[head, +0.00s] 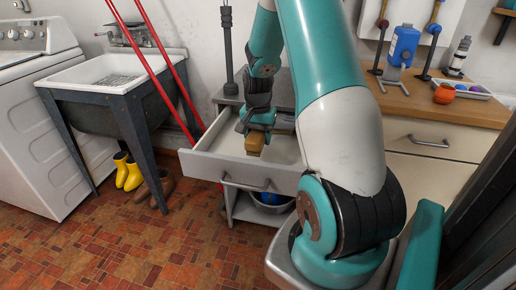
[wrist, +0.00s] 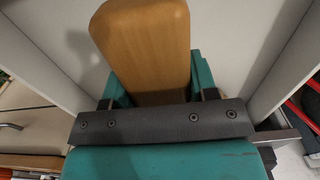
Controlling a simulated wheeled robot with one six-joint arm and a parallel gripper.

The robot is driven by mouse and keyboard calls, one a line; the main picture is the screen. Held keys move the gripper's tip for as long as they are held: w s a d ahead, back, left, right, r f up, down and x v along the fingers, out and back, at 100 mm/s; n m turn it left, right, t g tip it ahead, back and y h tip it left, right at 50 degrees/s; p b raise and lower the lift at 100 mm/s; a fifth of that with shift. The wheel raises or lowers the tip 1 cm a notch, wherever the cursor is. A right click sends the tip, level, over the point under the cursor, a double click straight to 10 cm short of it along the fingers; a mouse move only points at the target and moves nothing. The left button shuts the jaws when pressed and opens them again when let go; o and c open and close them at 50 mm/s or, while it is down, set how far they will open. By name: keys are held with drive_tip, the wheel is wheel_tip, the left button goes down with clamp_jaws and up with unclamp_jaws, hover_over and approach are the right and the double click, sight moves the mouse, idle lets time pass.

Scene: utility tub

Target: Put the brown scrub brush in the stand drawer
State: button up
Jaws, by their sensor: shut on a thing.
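The brown scrub brush (head: 255,142) shows in the head view as a small brown block below my gripper (head: 257,127). In the wrist view the brush (wrist: 147,45) is a large smooth wooden block between the teal fingers of my gripper (wrist: 152,92). My gripper is shut on it and points down. The stand drawer (head: 240,174) is pulled open, and the brush is held over or inside it. The wrist view shows the drawer's pale walls (wrist: 285,55) on both sides of the brush. I cannot tell whether the brush touches the drawer floor.
A metal bowl (head: 270,203) stands on the shelf under the drawer. Red poles (head: 160,65) lean left of the drawer, by the utility tub (head: 110,80). A wooden counter (head: 440,100) with a blue bottle (head: 402,45) is at the right. Yellow boots (head: 128,172) stand under the tub.

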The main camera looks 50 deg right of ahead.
drive_tip(key=shift+f, duration=1.95)
drive_tip(key=shift+f, duration=0.1)
drive_tip(key=o, duration=1)
drive_tip(key=shift+c, duration=0.2)
